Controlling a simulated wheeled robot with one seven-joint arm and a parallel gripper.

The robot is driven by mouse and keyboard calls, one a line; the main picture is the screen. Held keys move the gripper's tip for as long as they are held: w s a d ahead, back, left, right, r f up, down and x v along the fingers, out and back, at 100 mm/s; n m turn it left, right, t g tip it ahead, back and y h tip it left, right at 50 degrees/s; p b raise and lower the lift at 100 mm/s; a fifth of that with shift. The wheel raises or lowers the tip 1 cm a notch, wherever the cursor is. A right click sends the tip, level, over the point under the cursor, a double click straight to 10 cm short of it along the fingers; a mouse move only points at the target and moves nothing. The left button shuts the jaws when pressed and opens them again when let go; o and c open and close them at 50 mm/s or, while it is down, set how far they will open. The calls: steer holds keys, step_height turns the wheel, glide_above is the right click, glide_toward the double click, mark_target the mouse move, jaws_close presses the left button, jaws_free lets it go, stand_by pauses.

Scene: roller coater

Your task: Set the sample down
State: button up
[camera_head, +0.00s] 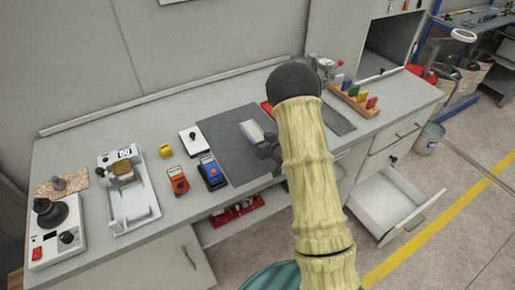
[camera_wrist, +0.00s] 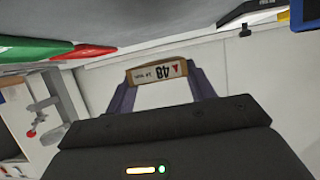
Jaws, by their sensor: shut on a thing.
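My gripper (camera_head: 268,147) is over the dark grey mat (camera_head: 221,130) on the bench, near its right side. It is shut on the sample (camera_head: 252,131), a pale flat piece sticking out to the left of the fingers. In the wrist view the two fingers of my gripper (camera_wrist: 161,82) grip the sample (camera_wrist: 156,71) at its ends; its brown edge carries a white label with "48" and a red mark. I cannot tell whether the sample touches the mat. My arm hides part of the bench to the right.
A wooden rack of coloured pieces (camera_head: 353,99) is to the right. A drawer (camera_head: 398,205) hangs open below.

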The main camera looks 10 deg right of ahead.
steer(key=shift+a+f, duration=0.2)
steer(key=shift+f, duration=0.9)
steer(key=shift+a+f, duration=0.1)
steer(key=shift+f, duration=0.1)
steer(key=shift+f+p, duration=0.6)
steer(key=shift+f, duration=1.3)
steer(key=shift+f, duration=0.2)
steer(key=o, duration=1)
steer(key=shift+r, duration=0.1)
steer(key=shift+r, duration=0.15)
